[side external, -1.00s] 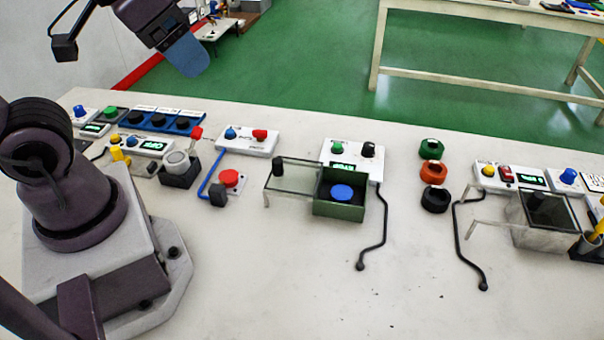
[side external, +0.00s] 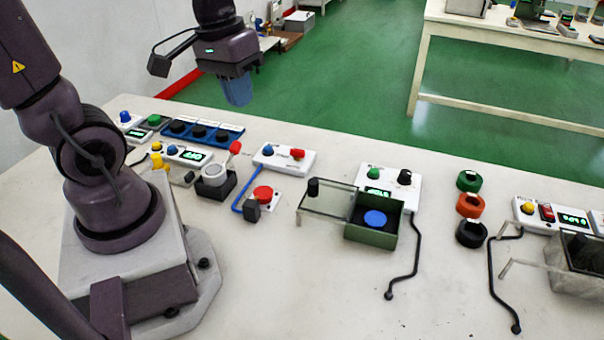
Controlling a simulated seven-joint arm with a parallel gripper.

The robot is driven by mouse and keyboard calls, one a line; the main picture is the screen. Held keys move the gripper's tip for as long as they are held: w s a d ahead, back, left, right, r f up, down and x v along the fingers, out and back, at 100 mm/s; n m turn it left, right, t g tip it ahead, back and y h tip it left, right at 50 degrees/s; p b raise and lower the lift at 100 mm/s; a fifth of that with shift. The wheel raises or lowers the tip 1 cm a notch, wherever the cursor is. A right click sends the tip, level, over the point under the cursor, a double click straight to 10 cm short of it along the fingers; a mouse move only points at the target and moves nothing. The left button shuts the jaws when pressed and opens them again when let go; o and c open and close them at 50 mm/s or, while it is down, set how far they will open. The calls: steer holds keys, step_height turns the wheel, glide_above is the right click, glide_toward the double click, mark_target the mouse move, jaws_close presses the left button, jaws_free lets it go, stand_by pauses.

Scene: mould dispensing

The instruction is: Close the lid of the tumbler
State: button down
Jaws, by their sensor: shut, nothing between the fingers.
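A green open-topped box (side external: 372,237) stands on the white table, with a blue disc (side external: 375,218) inside. I take this box to be the tumbler, though no label confirms it. Its clear, dark-framed lid (side external: 330,199) with a black knob (side external: 313,187) lies off to the left side, so the box is uncovered. My gripper (side external: 238,98) with blue fingers hangs pointing down, shut and empty. It is high in the picture, up and left of the lid, apart from everything.
A second clear-lidded box (side external: 572,262) is cut off at the right edge. A control panel (side external: 390,187) stands behind the green box. Green, orange and black rings (side external: 470,205) stand right of it. A red button (side external: 263,193) is left of the lid. The table front is clear.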

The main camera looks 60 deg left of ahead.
steer(key=w+a+f+n+h, duration=0.1)
steer(key=a+f+n+h, duration=0.7)
steer(key=f+n, duration=0.65)
steer(key=n+t, duration=0.3)
steer(key=n, duration=0.2)
glide_toward(308, 189)
steer(key=shift+y, duration=0.4)
steer(key=f, duration=0.4)
steer(key=shift+w+d+f, duration=0.1)
steer(key=shift+w+d, duration=0.25)
steer(key=shift+w, duration=0.05)
steer(key=shift+w+d, duration=0.65)
steer(key=shift+d, duration=0.35)
steer(key=shift+w+d, duration=0.3)
steer(key=shift+d, duration=0.2)
